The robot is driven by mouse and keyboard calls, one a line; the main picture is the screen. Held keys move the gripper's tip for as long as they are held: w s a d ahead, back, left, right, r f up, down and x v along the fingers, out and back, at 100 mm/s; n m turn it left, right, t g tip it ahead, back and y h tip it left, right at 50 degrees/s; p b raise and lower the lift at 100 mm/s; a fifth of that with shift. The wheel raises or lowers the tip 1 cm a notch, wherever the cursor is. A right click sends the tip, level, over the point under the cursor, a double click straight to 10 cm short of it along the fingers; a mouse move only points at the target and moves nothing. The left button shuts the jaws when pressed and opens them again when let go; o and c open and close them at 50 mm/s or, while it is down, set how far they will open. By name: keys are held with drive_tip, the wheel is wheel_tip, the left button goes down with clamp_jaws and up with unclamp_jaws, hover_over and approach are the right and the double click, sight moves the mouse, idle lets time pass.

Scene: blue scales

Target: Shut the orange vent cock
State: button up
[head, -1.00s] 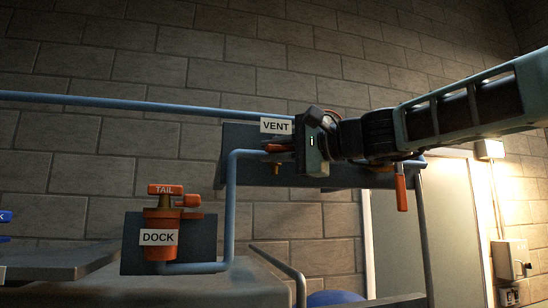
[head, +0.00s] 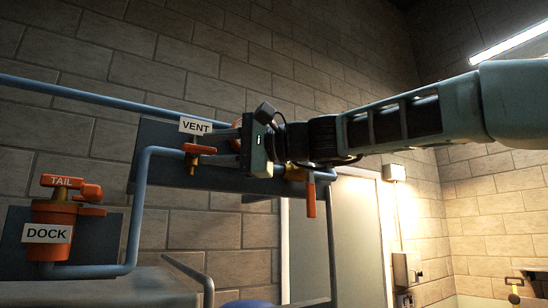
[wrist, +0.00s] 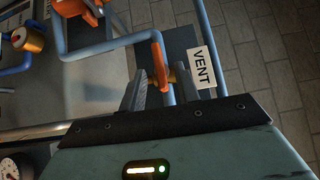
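The orange vent cock (head: 200,149) sits on a blue pipe under the white VENT label (head: 195,127). Its handle looks roughly level in the head view. My gripper (head: 222,134) comes in from the right, with its fingers pointing left just above and right of the cock. In the wrist view my gripper (wrist: 156,82) is open. The orange handle (wrist: 160,60) shows between and just beyond the two fingertips, with a brass part beside it. I cannot tell whether a finger touches it. The VENT label (wrist: 201,66) is right of the fingers.
A red-orange handle (head: 311,199) hangs down below my wrist. Blue pipes (head: 138,205) run around the dark back plate (head: 165,180). A pale door (head: 345,240) is behind.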

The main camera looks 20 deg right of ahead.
drive_tip(key=b+v, duration=0.4)
drive_tip(key=v, duration=0.8)
drive_tip(key=shift+b, duration=0.3)
drive_tip(key=shift+a, duration=0.1)
drive_tip(key=s+a+f+n+g+h+b, duration=0.1)
drive_tip(key=a+f+g+h, duration=0.15)
drive_tip(key=f, duration=0.95)
drive_tip(key=s+a+f+n+g+h+b, duration=0.1)
drive_tip(key=a+f+h, duration=0.15)
drive_tip(key=f, duration=0.95)
drive_tip(key=s+a+f+n+g+h+b, duration=0.1)
drive_tip(key=s+a+f+n+g+h, duration=0.15)
drive_tip(key=f, duration=0.85)
drive_tip(key=s+d+f+n+g+h, duration=0.1)
drive_tip(key=s+d+f+n+h, duration=0.1)
drive_tip(key=s+f, duration=0.4)
drive_tip(key=s+d+f+n+g+h+b, duration=0.1)
drive_tip(key=s+d+f+n+h, duration=0.2)
drive_tip(key=f, duration=1)
drive_tip(key=s+d+f+n+h+b, duration=0.1)
drive_tip(key=s+d+f+n+h, duration=0.1)
drive_tip(key=s+f, duration=0.7)
drive_tip(key=shift+d+f+n+g+h, duration=0.2)
drive_tip(key=shift+f+n+g+h, duration=0.2)
drive_tip(key=shift+n, duration=0.75)
